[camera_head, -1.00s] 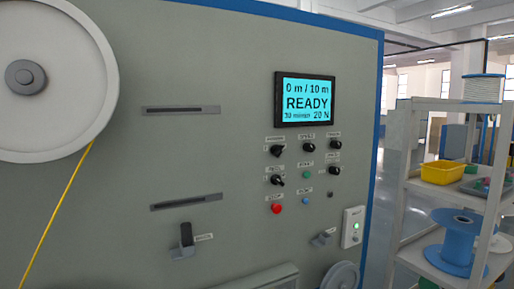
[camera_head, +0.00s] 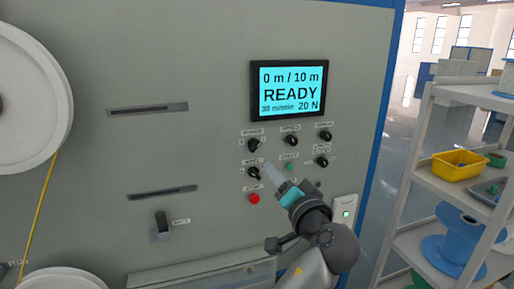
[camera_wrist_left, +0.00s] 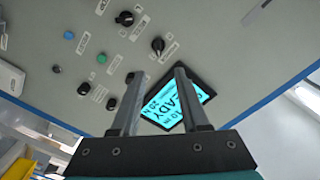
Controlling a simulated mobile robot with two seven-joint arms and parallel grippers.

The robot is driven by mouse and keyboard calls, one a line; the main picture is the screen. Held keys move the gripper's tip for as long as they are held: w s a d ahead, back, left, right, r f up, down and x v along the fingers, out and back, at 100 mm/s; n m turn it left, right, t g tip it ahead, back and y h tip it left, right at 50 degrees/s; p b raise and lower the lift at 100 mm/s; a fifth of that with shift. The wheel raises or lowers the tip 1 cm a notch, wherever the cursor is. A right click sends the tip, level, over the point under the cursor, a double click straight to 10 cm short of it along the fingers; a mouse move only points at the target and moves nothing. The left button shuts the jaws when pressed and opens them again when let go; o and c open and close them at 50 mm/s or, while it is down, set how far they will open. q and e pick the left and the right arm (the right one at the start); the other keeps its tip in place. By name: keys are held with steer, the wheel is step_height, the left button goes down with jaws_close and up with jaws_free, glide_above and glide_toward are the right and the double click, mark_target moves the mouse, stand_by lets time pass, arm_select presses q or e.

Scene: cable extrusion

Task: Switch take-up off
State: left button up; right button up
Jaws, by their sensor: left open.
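The grey machine panel carries several black rotary knobs below the screen; their small labels are too blurred to read, so I cannot tell which one is take-up. The upper left knob (camera_head: 254,145) and the lower left knob (camera_head: 254,173) sit left of the green button (camera_head: 290,167). My left gripper (camera_head: 272,172) is in front of the panel, just right of the lower left knob. In the left wrist view its two fingers (camera_wrist_left: 157,75) are apart with nothing between them, and a black knob (camera_wrist_left: 158,45) shows just beyond the tips. My right gripper is not in view.
The screen (camera_head: 290,90) reads READY, 0 m / 10 m. A red button (camera_head: 254,198) sits below the lower left knob. A lit switch box (camera_head: 345,211) is at lower right. A shelf (camera_head: 450,185) with a yellow bin (camera_head: 457,165) and blue spool stands at right.

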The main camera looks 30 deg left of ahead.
mark_target(256, 148)
arm_select(q)
steer(key=p+x, duration=0.3)
steer(key=x, duration=1.2)
steer(key=shift+d+f, duration=0.1)
steer(key=shift+d, duration=0.05)
jaws_close()
